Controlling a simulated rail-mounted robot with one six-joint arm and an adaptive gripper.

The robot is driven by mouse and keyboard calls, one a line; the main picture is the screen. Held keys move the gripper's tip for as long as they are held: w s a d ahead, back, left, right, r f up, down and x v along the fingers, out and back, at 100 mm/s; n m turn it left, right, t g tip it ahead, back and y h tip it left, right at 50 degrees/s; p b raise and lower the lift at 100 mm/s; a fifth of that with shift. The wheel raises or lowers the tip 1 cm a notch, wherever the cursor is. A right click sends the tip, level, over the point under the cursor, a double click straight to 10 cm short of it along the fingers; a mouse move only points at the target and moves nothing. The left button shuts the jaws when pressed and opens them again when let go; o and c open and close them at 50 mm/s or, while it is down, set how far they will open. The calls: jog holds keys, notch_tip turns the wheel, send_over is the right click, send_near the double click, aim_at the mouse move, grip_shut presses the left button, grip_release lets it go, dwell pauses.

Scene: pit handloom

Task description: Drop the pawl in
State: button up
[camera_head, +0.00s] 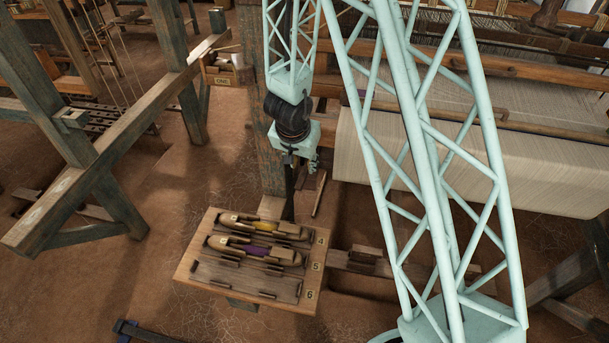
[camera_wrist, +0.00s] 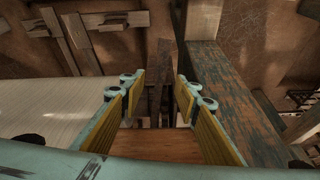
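My gripper (camera_head: 302,160) hangs beside the loom's upright post, at the left end of the cloth roll. In the wrist view the gripper (camera_wrist: 158,92) has its two yellow-padded fingers spread apart, with nothing clearly held between them. A narrow dark wooden piece (camera_wrist: 164,62) shows beyond the fingertips, beside the post. It may be the pawl, but I cannot tell for sure. In the head view a slim wooden bar (camera_head: 320,193) slants below my gripper. The ratchet that a pawl would meet is not clearly visible in either view.
The loom post (camera_head: 266,120) stands close to my gripper, also in the wrist view (camera_wrist: 225,85). The cloth roll (camera_head: 470,165) lies to the right. A numbered wooden board (camera_head: 190,268) with two shuttles (camera_head: 255,250) is below. A small box (camera_head: 228,72) sits upper left.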

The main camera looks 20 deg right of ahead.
aim_at(304, 170)
jog(key=shift+b+x, duration=1.35)
jog(key=shift+x, duration=2.7)
jog(key=shift+c, duration=0.2)
grip_shut()
